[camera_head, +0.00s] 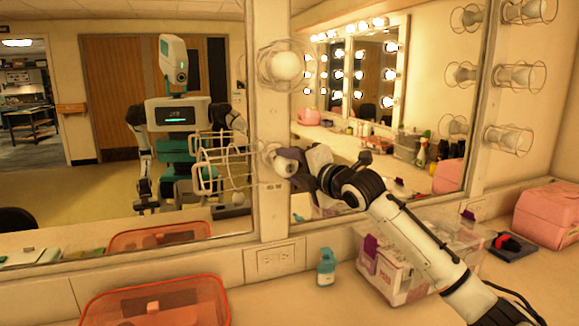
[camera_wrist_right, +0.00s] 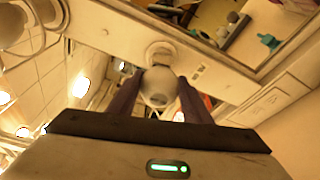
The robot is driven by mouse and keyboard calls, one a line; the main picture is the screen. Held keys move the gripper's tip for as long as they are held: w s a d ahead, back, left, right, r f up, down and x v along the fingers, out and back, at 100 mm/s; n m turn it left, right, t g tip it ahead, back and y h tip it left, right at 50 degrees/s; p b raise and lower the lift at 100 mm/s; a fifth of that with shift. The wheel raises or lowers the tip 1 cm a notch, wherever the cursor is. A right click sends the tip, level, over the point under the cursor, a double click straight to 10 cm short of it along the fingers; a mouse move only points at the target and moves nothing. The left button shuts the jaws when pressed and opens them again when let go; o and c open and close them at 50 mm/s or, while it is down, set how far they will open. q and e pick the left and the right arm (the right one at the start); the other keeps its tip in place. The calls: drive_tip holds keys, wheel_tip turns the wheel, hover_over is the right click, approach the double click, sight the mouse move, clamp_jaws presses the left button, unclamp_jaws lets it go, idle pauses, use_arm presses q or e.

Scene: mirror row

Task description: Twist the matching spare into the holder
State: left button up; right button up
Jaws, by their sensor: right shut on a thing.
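My right gripper (camera_head: 303,168) is shut on a whitish bulb (camera_head: 285,163) at the post between the two mirrors. In the right wrist view the bulb (camera_wrist_right: 158,88) sits between the two dark fingers (camera_wrist_right: 158,98). Its far end is at the round pale holder (camera_wrist_right: 160,54) on the post and looks to be touching it or in it; how deep it is seated I cannot tell. The holder (camera_head: 268,150) is partly hidden by bulb and gripper in the head view. My left gripper is not directly in view.
An open wire cage (camera_head: 222,165) hangs left of the holder. A caged bulb (camera_head: 285,66) is above it. On the counter are a red-orange tray (camera_head: 155,303), a teal bottle (camera_head: 326,268), a clear lidded box (camera_head: 385,280) under my arm, a black tray (camera_head: 512,247) and a pink case (camera_head: 548,215).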

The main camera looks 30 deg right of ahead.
drive_tip(key=shift+f+m+b, duration=0.15)
drive_tip(key=shift+m+b, duration=0.15)
drive_tip(key=shift+m, duration=0.5)
drive_tip(key=o, duration=0.9)
drive_tip(key=shift+t, duration=0.3)
use_arm(q)
drive_tip(key=shift+f, duration=0.25)
use_arm(e)
drive_tip(key=shift+o, duration=0.2)
drive_tip(key=shift+s+f, duration=0.1)
drive_tip(key=shift+s, duration=0.7)
use_arm(q)
drive_tip(key=shift+s+a+f+b, duration=0.1)
drive_tip(key=shift+a+f+b, duration=0.1)
drive_tip(key=shift+f+b, duration=0.4)
drive_tip(key=shift+s+a+f+b, duration=0.15)
drive_tip(key=shift+f+b, duration=0.2)
drive_tip(key=shift+f, duration=0.55)
drive_tip(key=shift+s+a+f+b, duration=0.1)
drive_tip(key=shift+a+f+b, duration=0.1)
drive_tip(key=shift+f+b, duration=0.4)
use_arm(e)
drive_tip(key=s, duration=0.8)
drive_tip(key=shift+s+r, duration=0.35)
drive_tip(key=shift+s, duration=0.05)
use_arm(q)
drive_tip(key=shift+f, duration=0.15)
